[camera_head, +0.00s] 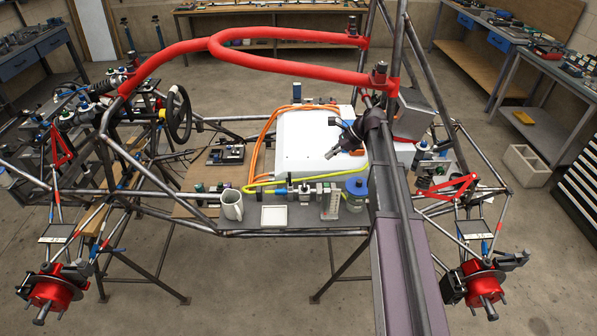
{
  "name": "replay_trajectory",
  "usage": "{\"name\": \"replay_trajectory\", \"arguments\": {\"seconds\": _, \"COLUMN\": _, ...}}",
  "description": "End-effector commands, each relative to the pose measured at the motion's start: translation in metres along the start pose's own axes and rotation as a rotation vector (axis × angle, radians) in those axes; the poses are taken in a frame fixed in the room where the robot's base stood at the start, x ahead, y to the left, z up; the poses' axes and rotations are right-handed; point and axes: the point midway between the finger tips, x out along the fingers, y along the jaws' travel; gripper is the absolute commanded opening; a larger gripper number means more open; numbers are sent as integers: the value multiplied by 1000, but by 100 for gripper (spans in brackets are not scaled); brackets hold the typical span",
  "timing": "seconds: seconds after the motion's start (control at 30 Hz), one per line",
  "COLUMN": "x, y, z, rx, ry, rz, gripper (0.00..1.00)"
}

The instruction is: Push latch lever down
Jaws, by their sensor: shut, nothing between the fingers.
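My gripper (334,153) appears to be the dark and silver end piece just left of the upright tube, above the white box (310,143). Its tips look closed, pointing down and left, with nothing seen between them. I cannot surely pick out the latch lever. A row of small metal and blue fittings (305,190) lies along the near edge of the chassis, below and left of my gripper, and apart from it. Any lever there is too small to tell. The tube chassis (290,233) stands across the middle.
A mug (231,205), a white tray (274,216) and a blue-topped jar (356,188) stand near the front. Red padded bars (290,35) cross above. Orange cables (262,135) run left of the white box. Workbenches line the walls.

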Motion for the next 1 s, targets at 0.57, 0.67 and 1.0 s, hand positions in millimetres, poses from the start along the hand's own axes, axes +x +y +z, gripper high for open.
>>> {"name": "replay_trajectory", "arguments": {"seconds": 0.57, "x": 30, "y": 0, "z": -2, "rx": -3, "ry": 1, "rz": 1, "gripper": 0}}
{"name": "replay_trajectory", "arguments": {"seconds": 0.67, "x": 40, "y": 0, "z": -3, "rx": -2, "ry": 1, "rz": 1, "gripper": 0}}
{"name": "replay_trajectory", "arguments": {"seconds": 1.0, "x": 74, "y": 0, "z": -3, "rx": -3, "ry": 1, "rz": 1, "gripper": 0}}
